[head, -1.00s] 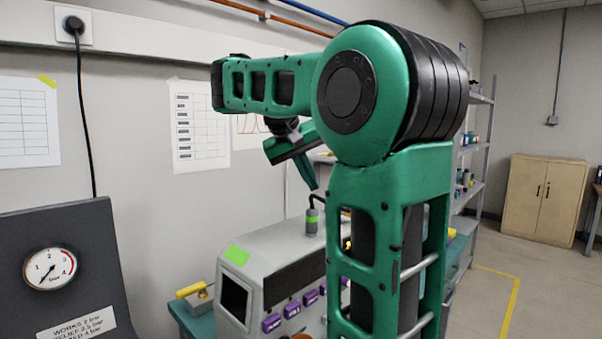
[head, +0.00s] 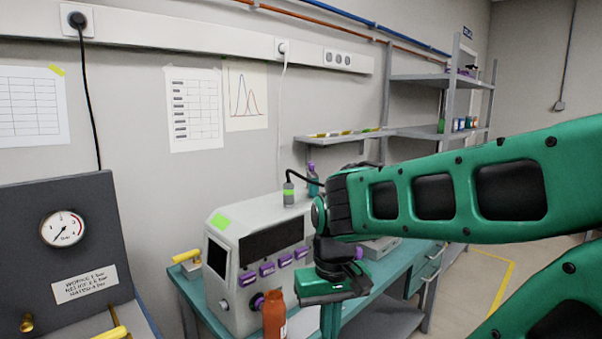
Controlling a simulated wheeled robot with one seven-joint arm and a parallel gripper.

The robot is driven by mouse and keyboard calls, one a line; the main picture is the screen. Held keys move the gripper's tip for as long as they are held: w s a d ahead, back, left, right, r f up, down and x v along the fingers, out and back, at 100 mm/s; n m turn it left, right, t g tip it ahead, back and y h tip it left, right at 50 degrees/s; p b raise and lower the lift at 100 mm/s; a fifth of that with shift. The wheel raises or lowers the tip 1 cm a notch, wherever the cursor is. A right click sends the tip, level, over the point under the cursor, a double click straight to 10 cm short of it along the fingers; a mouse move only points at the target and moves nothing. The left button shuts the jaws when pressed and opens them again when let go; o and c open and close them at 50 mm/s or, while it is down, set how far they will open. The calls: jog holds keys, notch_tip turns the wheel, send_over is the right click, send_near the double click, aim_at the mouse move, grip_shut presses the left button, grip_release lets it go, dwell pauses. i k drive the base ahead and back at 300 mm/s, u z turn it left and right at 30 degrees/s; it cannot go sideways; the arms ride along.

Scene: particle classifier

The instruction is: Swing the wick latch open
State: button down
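The grey classifier machine (head: 232,235) stands on the teal bench, with a dark window, a small screen and a row of purple labels on its front. I cannot make out a wick latch for certain; part of the machine's right side is hidden behind my arm. An orange-brown bottle (head: 274,316) stands upright at the machine's front. My gripper (head: 331,322) points down just right of the bottle, in front of the machine. A green finger shows at the lower edge of the picture; whether the gripper is open or shut cannot be seen.
A dark panel with a pressure gauge (head: 63,228) stands at the left. A yellow handle (head: 186,257) sits on the bench left of the machine. Shelves (head: 437,80) stand behind, right.

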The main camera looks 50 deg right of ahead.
aim_at(310, 169)
jog(key=z, duration=1.75)
jog(key=k, duration=1.1)
jog(key=u, duration=0.55)
jog(key=i, duration=1.15)
jog(key=z, duration=0.05)
